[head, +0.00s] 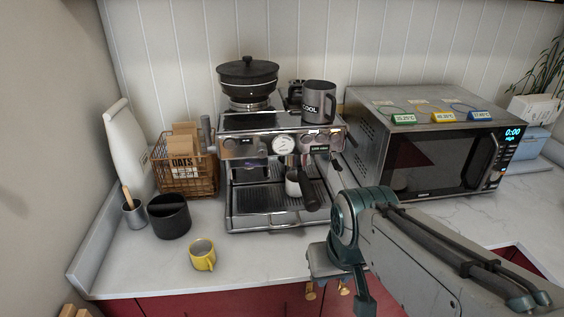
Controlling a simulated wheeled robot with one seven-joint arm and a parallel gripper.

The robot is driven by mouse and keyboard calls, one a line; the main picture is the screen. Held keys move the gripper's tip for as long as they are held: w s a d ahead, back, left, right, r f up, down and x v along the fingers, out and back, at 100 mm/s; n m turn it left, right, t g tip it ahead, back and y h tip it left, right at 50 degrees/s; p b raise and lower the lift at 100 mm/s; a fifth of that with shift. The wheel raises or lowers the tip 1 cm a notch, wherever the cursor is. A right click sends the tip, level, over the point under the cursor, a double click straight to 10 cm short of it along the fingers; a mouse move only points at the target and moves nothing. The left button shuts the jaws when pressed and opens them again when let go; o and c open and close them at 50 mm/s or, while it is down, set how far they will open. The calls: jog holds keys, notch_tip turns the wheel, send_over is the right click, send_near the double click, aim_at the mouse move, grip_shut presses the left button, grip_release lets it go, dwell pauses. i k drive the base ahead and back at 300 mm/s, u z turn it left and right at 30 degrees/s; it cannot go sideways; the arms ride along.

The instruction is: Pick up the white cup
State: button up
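A small white cup (292,183) stands on the drip tray of the espresso machine (281,207), under the brew head. The black portafilter handle stands in front of its right side and hides part of it. My gripper (338,264) is at the end of my arm, in front of the counter edge, below and to the right of the cup and apart from it. Its fingers are not clear from this angle, so I cannot see whether it is open or shut. I see nothing held in it.
A yellow mug (202,254) stands on the counter at front left. A black canister (169,216) and a wire basket (186,174) stand behind it. A grey mug (318,101) sits on top of the machine. A microwave (430,150) stands at right.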

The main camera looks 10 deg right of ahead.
aim_at(293, 189)
jog(key=k, duration=0.5)
jog(key=z, duration=1.35)
jog(key=i, duration=0.6)
jog(key=u, duration=0.9)
